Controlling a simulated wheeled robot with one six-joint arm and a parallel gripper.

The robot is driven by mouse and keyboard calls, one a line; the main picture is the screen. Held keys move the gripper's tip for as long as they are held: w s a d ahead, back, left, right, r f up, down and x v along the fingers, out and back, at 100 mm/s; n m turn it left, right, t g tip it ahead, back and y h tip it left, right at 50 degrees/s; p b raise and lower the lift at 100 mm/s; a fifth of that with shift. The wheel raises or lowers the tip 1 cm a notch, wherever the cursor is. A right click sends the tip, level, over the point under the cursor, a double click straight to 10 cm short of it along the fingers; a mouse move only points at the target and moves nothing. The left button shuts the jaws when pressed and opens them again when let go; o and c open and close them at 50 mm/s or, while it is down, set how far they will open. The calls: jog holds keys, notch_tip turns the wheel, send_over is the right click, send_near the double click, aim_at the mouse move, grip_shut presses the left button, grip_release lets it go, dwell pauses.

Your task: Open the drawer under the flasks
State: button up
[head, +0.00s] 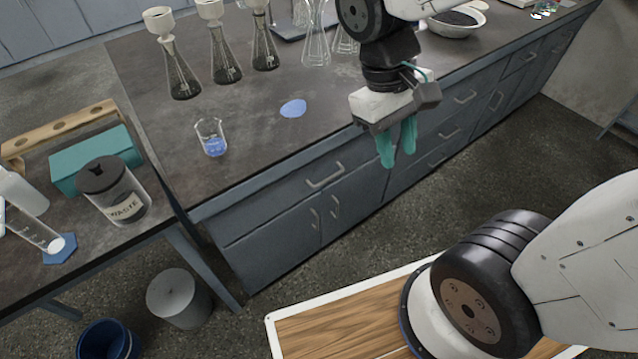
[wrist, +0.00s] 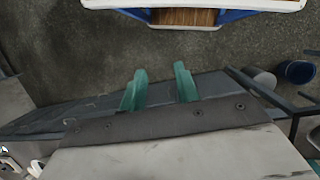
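Flasks with dark contents and white funnels, among them a middle flask (head: 223,62), stand at the back left of the dark bench. Empty clear flasks (head: 316,45) stand to their right. Below the bench's front edge is a wide grey drawer (head: 275,200) with a silver bar handle (head: 325,176); it looks closed. My gripper (head: 398,157) hangs in front of the bench, to the right of that handle and apart from it. Its two teal fingers point down with nothing between them. In the wrist view the fingers (wrist: 161,72) are spread, with floor behind; no handle shows between them.
Cupboard doors (head: 320,225) lie below the drawer, and more drawers (head: 450,132) continue right. A beaker with blue liquid (head: 212,138) and a blue patch (head: 293,108) are on the bench. A side table with a waste jar (head: 118,195) and a grey bin (head: 180,300) stand left.

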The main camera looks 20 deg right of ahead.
jog(key=w+a+f+n+g+h, duration=0.1)
jog(key=w+f+n+h, duration=0.1)
jog(key=w+f+h, duration=0.3)
jog(key=w+a+f+n+h, duration=0.1)
jog(key=w+f+n+h, duration=0.15)
jog(key=f, duration=0.55)
jog(key=n+t+h, duration=0.3)
jog(key=n+t, duration=0.4)
jog(key=t, duration=0.6)
send_near(320, 185)
jog(key=r+x, duration=0.1)
jog(key=x, duration=0.3)
jog(key=shift+m, duration=0.25)
jog(key=x, duration=0.5)
jog(key=f+x, duration=0.1)
jog(key=x, duration=0.1)
jog(key=shift+w+d, duration=0.15)
grip_shut()
